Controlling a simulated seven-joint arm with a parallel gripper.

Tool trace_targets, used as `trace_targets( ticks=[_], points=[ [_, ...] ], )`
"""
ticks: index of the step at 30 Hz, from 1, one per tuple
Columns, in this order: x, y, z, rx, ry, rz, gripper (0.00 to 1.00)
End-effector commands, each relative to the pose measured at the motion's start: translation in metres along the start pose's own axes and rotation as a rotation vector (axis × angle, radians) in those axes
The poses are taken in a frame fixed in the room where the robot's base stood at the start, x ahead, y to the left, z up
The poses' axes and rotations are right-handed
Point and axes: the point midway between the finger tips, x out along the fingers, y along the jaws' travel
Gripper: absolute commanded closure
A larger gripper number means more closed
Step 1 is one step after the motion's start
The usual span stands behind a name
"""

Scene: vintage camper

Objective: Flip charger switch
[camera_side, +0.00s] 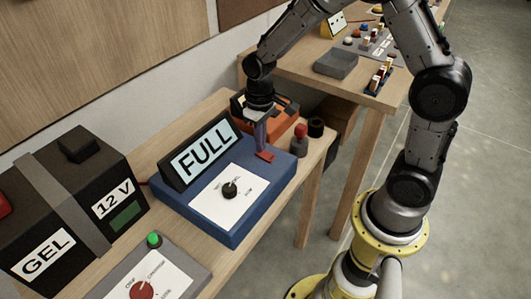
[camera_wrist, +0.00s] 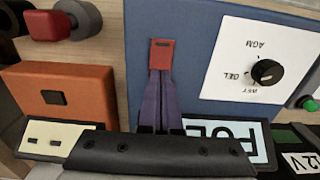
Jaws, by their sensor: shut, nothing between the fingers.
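The charger is a blue box (camera_side: 222,226) on the wooden bench, with a tilted display (camera_side: 203,150) reading FULL. Its white panel (camera_wrist: 240,82) carries a black knob (camera_wrist: 267,72) and labels including AGM and GEL. The red switch (camera_side: 265,156) sits at the charger's right end and also shows in the wrist view (camera_wrist: 161,54). My gripper (camera_side: 261,146) is shut and empty, pointing down at the switch. In the wrist view its fingertips (camera_wrist: 160,73) lie right at the switch's edge; I cannot tell whether they touch it. The fingers partly cover the switch.
A black GEL 12 V battery (camera_side: 75,205) stands left of the charger. A grey box (camera_side: 150,278) with a red knob and green button is in front. An orange box (camera_wrist: 58,92) and a red-topped grey post (camera_side: 299,140) stand beyond the switch. A second table holds small items.

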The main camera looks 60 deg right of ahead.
Motion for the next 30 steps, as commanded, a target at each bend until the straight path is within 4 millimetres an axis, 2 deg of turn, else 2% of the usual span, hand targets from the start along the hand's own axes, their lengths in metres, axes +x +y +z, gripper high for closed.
trace_targets(
  ticks=[17, 30],
  points=[
    [0.006, 0.000, 0.000, 0.000, -0.001, 0.000, 1.00],
    [-0.023, 0.000, 0.000, 0.000, 0.002, 0.000, 1.00]
  ],
)
